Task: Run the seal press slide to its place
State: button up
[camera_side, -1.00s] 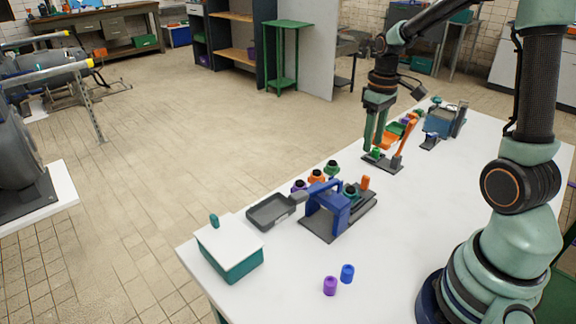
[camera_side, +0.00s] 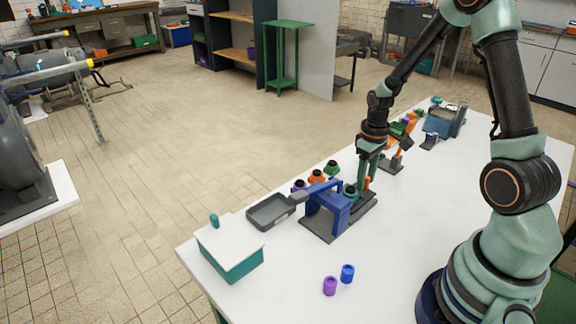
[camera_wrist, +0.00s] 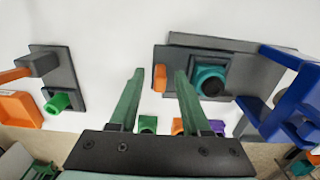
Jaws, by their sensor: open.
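The seal press has a blue arch frame (camera_side: 327,205) on a grey base (camera_side: 318,230); the frame also shows at the right of the wrist view (camera_wrist: 290,100). On the base beside the arch is the slide, with a teal round piece with a dark centre (camera_wrist: 210,80) and an upright orange tab (camera_wrist: 159,78). The teal piece stands outside the arch, on the arm's side of it. My gripper (camera_wrist: 159,71) is open and points down. Its fingers are on either side of the orange tab, with gaps visible on both sides. In the side view the fingers (camera_side: 367,177) partly hide the tab.
A grey tray (camera_side: 270,212) and a teal box with a white lid (camera_side: 230,258) stand left of the press. Purple (camera_side: 330,286) and blue (camera_side: 347,273) cylinders stand in front. Several coloured pieces stand behind. A lever fixture (camera_side: 393,160) stands farther along the table.

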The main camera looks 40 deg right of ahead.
grip_shut()
dwell(1.4)
